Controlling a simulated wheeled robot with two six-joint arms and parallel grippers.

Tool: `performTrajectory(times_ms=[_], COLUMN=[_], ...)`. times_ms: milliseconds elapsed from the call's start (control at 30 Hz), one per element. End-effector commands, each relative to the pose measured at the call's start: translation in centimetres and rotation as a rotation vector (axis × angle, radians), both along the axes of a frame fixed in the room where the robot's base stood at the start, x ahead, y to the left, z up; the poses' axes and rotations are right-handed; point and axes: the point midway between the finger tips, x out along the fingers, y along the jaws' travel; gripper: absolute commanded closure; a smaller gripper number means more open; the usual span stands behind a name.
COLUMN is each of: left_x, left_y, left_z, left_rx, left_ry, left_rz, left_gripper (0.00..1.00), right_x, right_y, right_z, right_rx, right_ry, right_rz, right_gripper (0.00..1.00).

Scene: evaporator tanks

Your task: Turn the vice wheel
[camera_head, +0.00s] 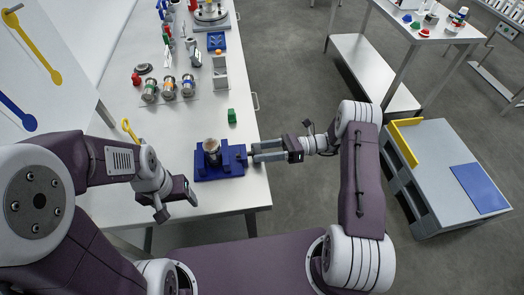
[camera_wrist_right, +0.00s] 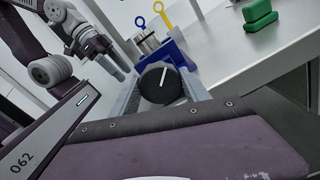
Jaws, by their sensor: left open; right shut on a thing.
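The blue vice (camera_head: 222,172) sits at the right edge of the white table, with a metal cylinder (camera_head: 211,147) upright in it. My right gripper (camera_head: 255,152) reaches in from the right at the vice's wheel side. In the right wrist view the round black vice wheel (camera_wrist_right: 161,86), with a white line on its face, sits between the grey fingers of this gripper (camera_wrist_right: 160,98), which is shut on it. The wheel is mostly hidden in the head view. My left gripper (camera_head: 176,203) is open and empty, below and left of the vice near the table's front edge.
A green block (camera_head: 232,116) lies above the vice, also in the wrist view (camera_wrist_right: 260,14). Several metal cans (camera_head: 168,88) and small tools stand farther back. A grey cart (camera_head: 445,180) is at the right; floor lies between.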

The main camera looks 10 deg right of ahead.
Motion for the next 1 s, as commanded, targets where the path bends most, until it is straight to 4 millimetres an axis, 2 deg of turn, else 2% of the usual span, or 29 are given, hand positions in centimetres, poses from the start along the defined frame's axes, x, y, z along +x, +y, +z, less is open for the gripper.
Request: performTrajectory(times_ms=[133, 167, 200, 233, 567, 667, 800, 1000], left_x=[0.0, 0.0, 0.0, 0.0, 0.0, 0.0, 0.0, 0.0], left_y=[0.0, 0.0, 0.0, 0.0, 0.0, 0.0, 0.0, 0.0], left_z=[0.1, 0.0, 0.1, 0.1, -0.2, -0.7, -1.5, -2.1], left_rx=[0.000, 0.000, 0.000, 0.000, 0.000, 0.000, 0.000, 0.000], left_ry=[0.000, 0.000, 0.000, 0.000, 0.000, 0.000, 0.000, 0.000], left_rz=[0.000, 0.000, 0.000, 0.000, 0.000, 0.000, 0.000, 0.000], left_gripper=[0.30, 0.30, 0.30, 0.30, 0.30, 0.30, 0.30, 0.30], right_x=[0.1, 0.1, 0.1, 0.1, 0.1, 0.2, 0.2, 0.2], right_y=[0.1, 0.1, 0.1, 0.0, -0.4, -2.1, -5.4, -8.4], right_z=[0.3, 0.3, 0.3, 0.3, 0.0, -0.2, -0.2, -0.1], right_rx=[0.006, 0.006, 0.005, 0.005, 0.002, 0.001, 0.000, 0.002], right_ry=[-0.005, -0.005, -0.005, -0.005, -0.004, -0.006, -0.006, -0.005], right_rz=[-0.001, -0.001, -0.001, -0.001, -0.003, -0.005, -0.005, -0.002], right_gripper=[0.87, 0.38, 0.27, 0.24, 0.24, 0.24, 0.24, 0.24])
